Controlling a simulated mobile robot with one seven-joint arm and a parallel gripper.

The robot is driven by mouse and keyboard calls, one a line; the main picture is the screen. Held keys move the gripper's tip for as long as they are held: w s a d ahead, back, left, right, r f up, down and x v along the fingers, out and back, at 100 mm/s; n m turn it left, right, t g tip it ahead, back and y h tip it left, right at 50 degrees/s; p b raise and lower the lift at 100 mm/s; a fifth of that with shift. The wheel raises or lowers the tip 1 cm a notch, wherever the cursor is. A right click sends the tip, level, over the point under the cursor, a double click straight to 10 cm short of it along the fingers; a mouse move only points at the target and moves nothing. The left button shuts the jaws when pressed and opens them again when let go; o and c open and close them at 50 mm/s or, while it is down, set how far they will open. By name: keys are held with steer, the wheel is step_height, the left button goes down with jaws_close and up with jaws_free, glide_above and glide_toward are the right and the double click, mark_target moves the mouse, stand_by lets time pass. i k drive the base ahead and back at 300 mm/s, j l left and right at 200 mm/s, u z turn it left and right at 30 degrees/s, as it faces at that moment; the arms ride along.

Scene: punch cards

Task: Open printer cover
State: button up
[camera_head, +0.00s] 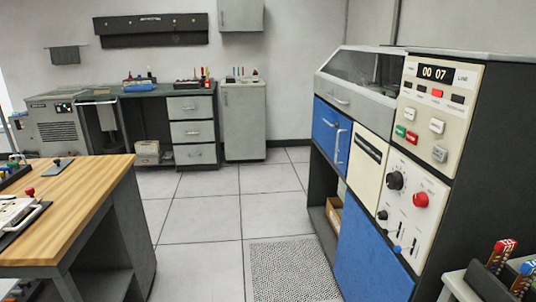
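A large blue, cream and black machine (375,235) stands at the right; I take it to be the printer. On its top left is a grey hood with a see-through sloped window (362,68). The hood appears shut, with a pale handle (338,99) on its front face. Below it is a blue door (331,134) with a pale bar handle, which looks closed. The cream control panel (437,100) at the right has a display reading "00 07", buttons and knobs. The machine's inside is hidden apart from an open lower shelf. My gripper is not in view.
A wood-topped workbench (98,190) stands at the left front. Tiled floor (205,212) lies open between it and the machine, with a perforated floor panel (292,272). A small stand with red and blue-topped items (502,255) is at the bottom right. A desk with drawers (194,130) lines the back wall.

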mark_target(334, 82)
steer(key=i, duration=2.55)
steer(key=i+z, duration=0.3)
steer(key=i+j+z, duration=0.1)
steer(key=z, duration=0.15)
